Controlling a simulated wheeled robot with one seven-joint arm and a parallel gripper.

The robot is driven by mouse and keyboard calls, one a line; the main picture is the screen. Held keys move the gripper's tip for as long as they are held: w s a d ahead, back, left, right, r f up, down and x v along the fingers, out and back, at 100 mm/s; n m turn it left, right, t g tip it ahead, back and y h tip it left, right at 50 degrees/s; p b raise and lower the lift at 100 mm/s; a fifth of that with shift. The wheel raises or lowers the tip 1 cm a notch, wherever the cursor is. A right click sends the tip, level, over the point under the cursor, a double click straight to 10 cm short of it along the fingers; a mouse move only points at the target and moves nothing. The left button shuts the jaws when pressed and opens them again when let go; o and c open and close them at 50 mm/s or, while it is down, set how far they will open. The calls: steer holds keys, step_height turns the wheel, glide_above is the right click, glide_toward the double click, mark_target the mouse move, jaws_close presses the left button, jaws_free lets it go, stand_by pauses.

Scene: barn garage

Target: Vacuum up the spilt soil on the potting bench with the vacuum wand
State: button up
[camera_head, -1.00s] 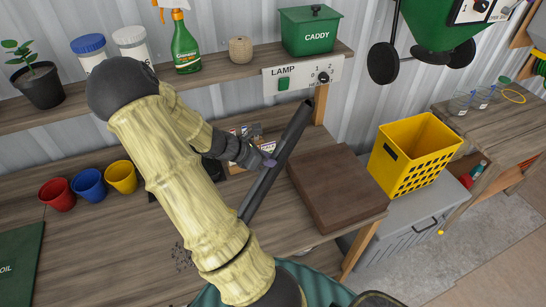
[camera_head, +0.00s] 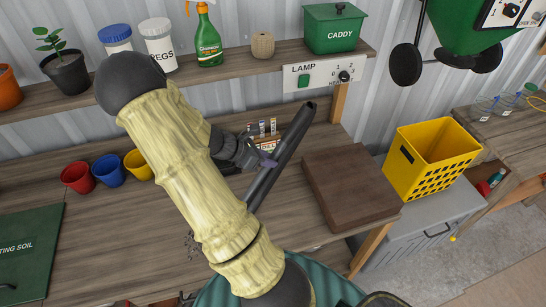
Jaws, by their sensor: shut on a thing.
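My gripper (camera_head: 268,160) is shut on the dark grey tube of the vacuum wand (camera_head: 291,141). The wand is tilted, its upper end toward the lamp panel and its lower part passing behind my bamboo-like arm. Its lower end is hidden. The potting bench (camera_head: 110,222) is a brown wooden top below the shelf. Dark specks that look like spilt soil (camera_head: 190,241) lie on it, just left of my arm. My arm may hide more of them. I cannot tell whether the wand touches the bench.
Red (camera_head: 77,177), blue (camera_head: 108,171) and yellow (camera_head: 138,165) pots stand at the left. A green potting soil board or bag (camera_head: 30,250) lies front left. A brown block (camera_head: 350,190) sits right of the wand.

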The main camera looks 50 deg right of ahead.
steer(key=shift+w+a+p, duration=0.8)
steer(key=shift+w+a, duration=2.65)
steer(key=shift+a, duration=1.75)
steer(key=shift+s+a, duration=1.45)
steer(key=shift+s, duration=0.65)
steer(key=shift+s+d+b, duration=1.4)
steer(key=shift+s+d, duration=1.35)
steer(key=shift+d, duration=1.35)
steer(key=shift+s+d+b, duration=1.35)
steer(key=shift+s+d, duration=1.35)
steer(key=shift+d, duration=1.4)
step_height(320, 180, up, 7)
steer(key=p, duration=0.6)
